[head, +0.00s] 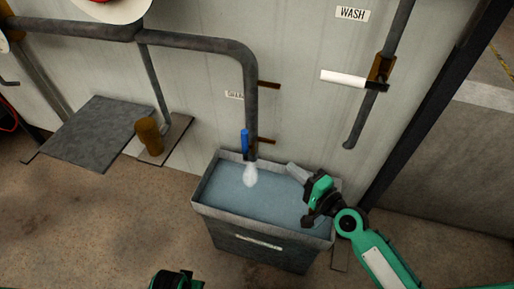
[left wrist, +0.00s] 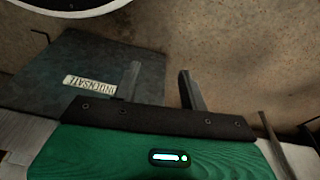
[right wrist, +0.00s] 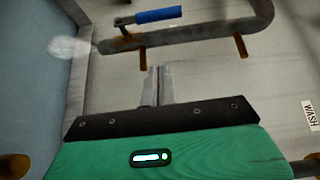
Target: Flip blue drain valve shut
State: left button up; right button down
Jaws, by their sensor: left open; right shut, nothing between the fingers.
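The blue drain valve handle (head: 245,141) is on the lower end of the grey drain pipe (head: 251,95), above the tub. It lies along the pipe, and a white plume (head: 250,174) comes from the pipe's end. The right wrist view also shows the blue handle (right wrist: 157,16), ahead of the fingers. My right gripper (head: 294,169) is shut and empty over the tub's right back corner, to the right of the handle and apart from it. My left gripper (left wrist: 160,78) is open and empty; only part of it (head: 177,280) shows at the bottom of the head view.
The grey tub (head: 258,241) of bluish water stands against the wall panel (head: 205,80). Two brown brackets (head: 268,85) stick out by the pipe. A white-handled valve (head: 343,79) is under the WASH label (head: 352,14). A brown cylinder (head: 150,136) stands left. Floor in front is clear.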

aim_at(245, 147)
jog(key=shift+r, duration=0.25)
pick_arm(q)
notch_tip(245, 147, down, 7)
jog(key=s+p, duration=0.1)
jog(key=p, duration=0.1)
jog(key=shift+s+a+r, duration=0.15)
jog(key=shift+s+a, duration=0.2)
jog(key=shift+a, duration=0.05)
pick_arm(e)
jog(key=s+a+x, duration=0.1)
jog(key=a+x, duration=0.1)
jog(key=x, duration=1.1)
jog(key=shift+s, duration=0.4)
jog(key=shift+a+r, duration=0.1)
jog(key=shift+a, duration=0.05)
